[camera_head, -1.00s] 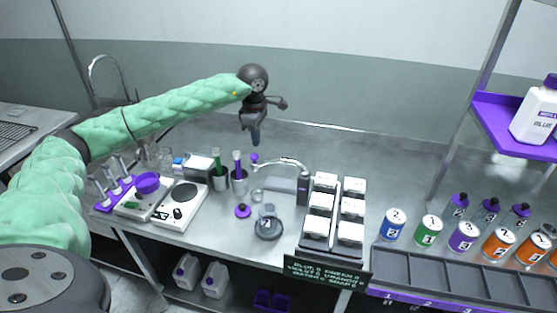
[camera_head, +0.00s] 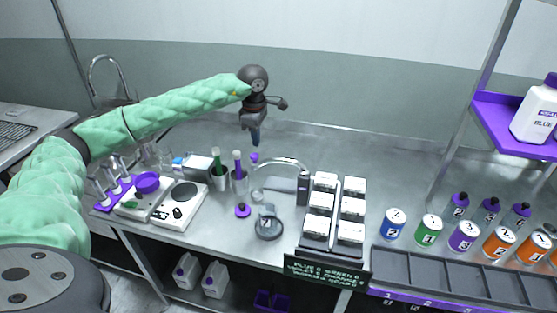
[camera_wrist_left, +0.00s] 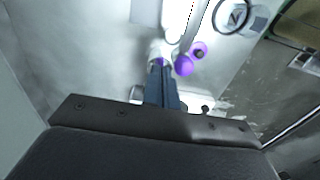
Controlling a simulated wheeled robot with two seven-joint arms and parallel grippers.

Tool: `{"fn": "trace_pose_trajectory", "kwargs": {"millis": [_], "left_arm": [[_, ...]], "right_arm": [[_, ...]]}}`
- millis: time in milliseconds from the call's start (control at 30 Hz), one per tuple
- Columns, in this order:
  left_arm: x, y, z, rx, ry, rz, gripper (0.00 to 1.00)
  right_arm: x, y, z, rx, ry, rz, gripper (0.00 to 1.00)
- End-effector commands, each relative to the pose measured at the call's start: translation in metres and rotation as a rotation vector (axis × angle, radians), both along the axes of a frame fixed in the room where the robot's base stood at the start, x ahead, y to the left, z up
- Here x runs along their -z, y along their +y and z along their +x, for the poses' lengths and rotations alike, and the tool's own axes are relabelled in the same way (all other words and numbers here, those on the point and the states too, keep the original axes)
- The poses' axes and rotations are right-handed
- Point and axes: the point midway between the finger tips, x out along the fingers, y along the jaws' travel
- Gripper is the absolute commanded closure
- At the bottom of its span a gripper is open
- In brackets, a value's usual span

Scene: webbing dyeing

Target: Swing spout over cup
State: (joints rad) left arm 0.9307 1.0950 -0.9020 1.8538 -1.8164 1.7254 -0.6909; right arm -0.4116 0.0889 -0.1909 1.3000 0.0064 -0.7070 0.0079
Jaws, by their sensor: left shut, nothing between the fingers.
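The curved metal spout (camera_head: 285,161) rises from a dark post (camera_head: 303,188) and arches to the left in the head view. A small clear cup (camera_head: 267,212) stands on a round dark base (camera_head: 269,232) in front of it; the spout's tip hangs behind and left of the cup. My left gripper (camera_head: 255,140) is shut and empty, pointing down above the bench behind the spout. In the left wrist view its fingers (camera_wrist_left: 163,85) are together near purple-topped things. My right gripper is not in view.
Left of the spout stand metal cups (camera_head: 239,182) with green and purple handles and a white scale (camera_head: 180,215). A rack of white-topped boxes (camera_head: 318,226) stands right of the post. Cans (camera_head: 393,224) stand farther right. The back of the bench is clear.

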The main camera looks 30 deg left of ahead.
Motion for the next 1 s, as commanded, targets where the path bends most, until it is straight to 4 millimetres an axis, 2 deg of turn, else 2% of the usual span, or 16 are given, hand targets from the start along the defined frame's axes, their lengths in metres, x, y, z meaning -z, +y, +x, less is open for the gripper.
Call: {"fn": "trace_pose_trajectory", "kwargs": {"millis": [700, 1000], "left_arm": [[0.031, 0.0, 0.0, 0.0, 0.0, 0.0, 1.0], [0.034, 0.0, 0.0, 0.0, 0.0, 0.0, 1.0]], "right_arm": [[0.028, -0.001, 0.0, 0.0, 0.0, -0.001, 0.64], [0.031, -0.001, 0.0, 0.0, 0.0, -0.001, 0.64]]}}
